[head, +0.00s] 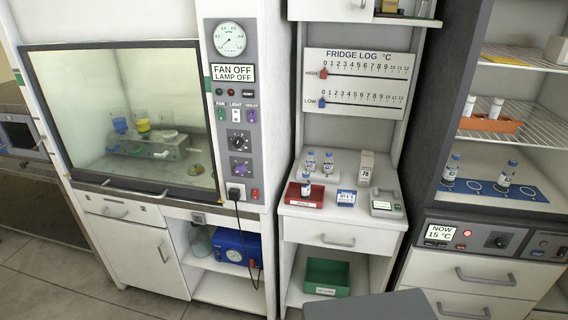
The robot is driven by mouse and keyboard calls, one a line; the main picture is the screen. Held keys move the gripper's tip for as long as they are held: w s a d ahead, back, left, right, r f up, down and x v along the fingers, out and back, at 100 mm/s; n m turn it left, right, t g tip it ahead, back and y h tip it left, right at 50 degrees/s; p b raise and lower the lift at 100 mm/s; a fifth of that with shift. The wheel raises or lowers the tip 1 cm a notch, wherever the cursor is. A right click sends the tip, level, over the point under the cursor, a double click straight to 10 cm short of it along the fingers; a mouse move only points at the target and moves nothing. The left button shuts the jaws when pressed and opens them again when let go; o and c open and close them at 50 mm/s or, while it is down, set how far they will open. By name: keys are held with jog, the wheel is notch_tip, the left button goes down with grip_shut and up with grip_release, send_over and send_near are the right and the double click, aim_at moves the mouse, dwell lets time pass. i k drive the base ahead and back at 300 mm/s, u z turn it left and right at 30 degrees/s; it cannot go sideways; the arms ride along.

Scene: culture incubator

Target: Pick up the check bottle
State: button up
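Several small white-and-blue labelled bottles are in view, and I cannot tell which one is the check bottle. Another bottle (306,187) stands in or at a red tray (292,198) at the counter's front left. Two more bottles stand on a blue mat (535,193) in the open cabinet at right, one at the left (451,169) and one nearer the middle (507,174). Their labels are too small to read. My gripper is not in view.
An orange tray (489,123) sits on a wire shelf above the mat. A fume hood with a glass sash (125,75) stands left; a green bin (326,277) sits below the drawer.

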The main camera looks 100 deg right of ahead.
aim_at(311, 159)
jog(key=k, duration=1.85)
jog(key=z, duration=0.7)
